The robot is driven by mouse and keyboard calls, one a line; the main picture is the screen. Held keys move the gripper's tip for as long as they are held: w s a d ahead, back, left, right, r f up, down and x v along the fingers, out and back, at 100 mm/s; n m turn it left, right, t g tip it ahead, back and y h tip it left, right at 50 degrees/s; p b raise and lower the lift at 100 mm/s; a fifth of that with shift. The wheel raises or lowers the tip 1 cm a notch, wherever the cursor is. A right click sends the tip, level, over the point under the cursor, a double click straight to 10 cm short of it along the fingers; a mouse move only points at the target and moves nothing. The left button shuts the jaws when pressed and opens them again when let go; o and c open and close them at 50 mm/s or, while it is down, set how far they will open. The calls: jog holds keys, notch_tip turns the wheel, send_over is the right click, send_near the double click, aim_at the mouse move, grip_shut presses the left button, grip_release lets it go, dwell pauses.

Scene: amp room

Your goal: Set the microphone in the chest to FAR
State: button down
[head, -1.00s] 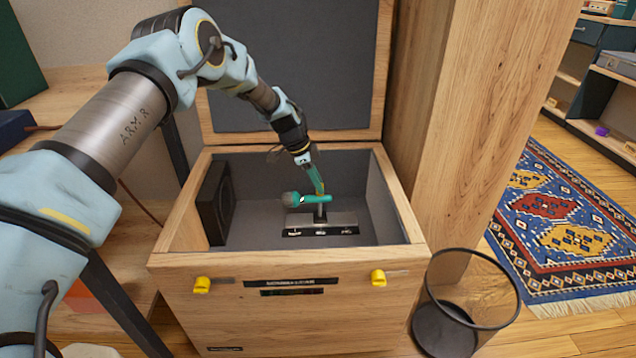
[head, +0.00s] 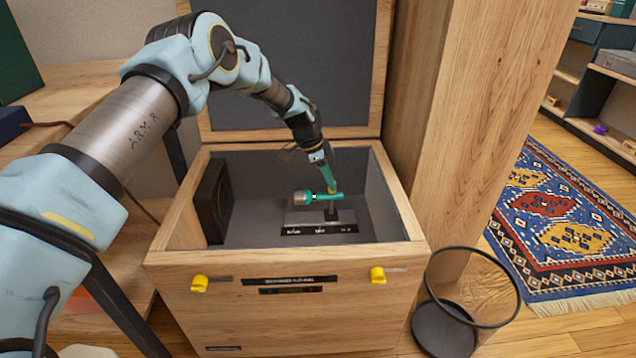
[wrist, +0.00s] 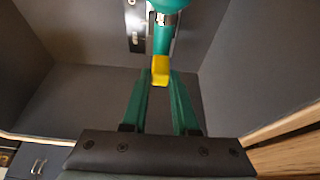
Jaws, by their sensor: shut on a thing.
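The microphone (head: 312,198), teal with a grey head at its left end, lies level on a short post inside the open wooden chest (head: 215,262). The post rises from the right part of a dark base (head: 300,218) with three small labels along its front, too blurred to read surely. My gripper (head: 331,188) reaches down from above and is shut on the microphone near its right part. In the wrist view, the teal fingers close at a yellow piece (wrist: 160,70) below the microphone's teal body (wrist: 172,30). The exact contact is partly hidden.
A black speaker-like box (head: 213,200) stands at the chest's left inner wall. The raised lid (head: 290,80) is behind. Two yellow latches (head: 200,283) (head: 377,275) sit on the front. A wire bin (head: 470,300) and a wooden post (head: 455,130) are at the right.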

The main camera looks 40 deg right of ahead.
jog(key=s+d, duration=0.2)
jog(key=d, duration=0.1)
jog(key=shift+s+f+b, duration=0.1)
jog(key=shift+b, duration=0.25)
jog(key=shift+s+d+r, duration=0.2)
jog(key=shift+s+d, duration=0.1)
jog(key=c, duration=0.7)
grip_release()
jog(key=shift+f, duration=0.1)
jog(key=p+v, duration=0.1)
jog(key=v, duration=0.9)
jog(key=shift+w+a+r+p, duration=0.1)
jog(key=shift+a+r+p, duration=0.05)
jog(key=shift+r+p, duration=0.2)
